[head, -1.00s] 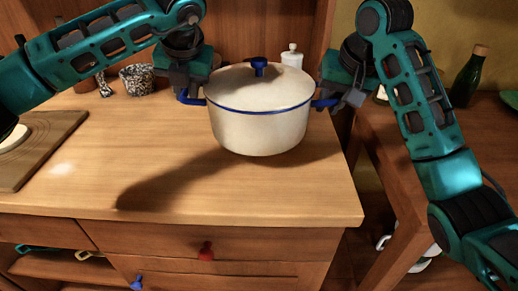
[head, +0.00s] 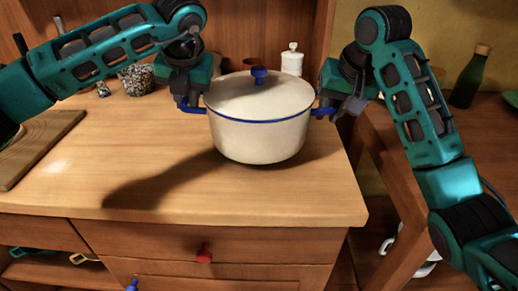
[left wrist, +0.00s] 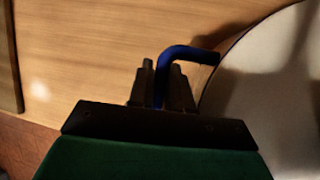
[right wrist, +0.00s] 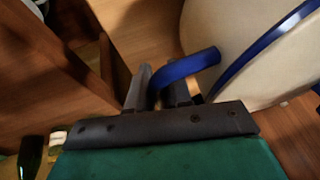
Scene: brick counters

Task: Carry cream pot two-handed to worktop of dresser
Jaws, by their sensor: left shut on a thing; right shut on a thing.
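The cream pot (head: 258,138) has a blue rim, a lid with a blue knob (head: 259,75) and two blue side handles. It is upright over the worktop (head: 110,185) of the wooden dresser. A shadow lies close beneath it and stretches left; I cannot tell whether its base touches the wood. My left gripper (head: 190,105) is shut on the pot's left handle, which shows between the fingers in the left wrist view (left wrist: 175,55). My right gripper (head: 327,108) is shut on the right handle, seen in the right wrist view (right wrist: 190,67).
A wooden board (head: 35,150) lies at the worktop's left. A speckled cup (head: 137,79) and a white bottle (head: 292,60) stand at the back. A green bottle (head: 470,77) stands on a separate surface at right. The worktop's front middle is clear.

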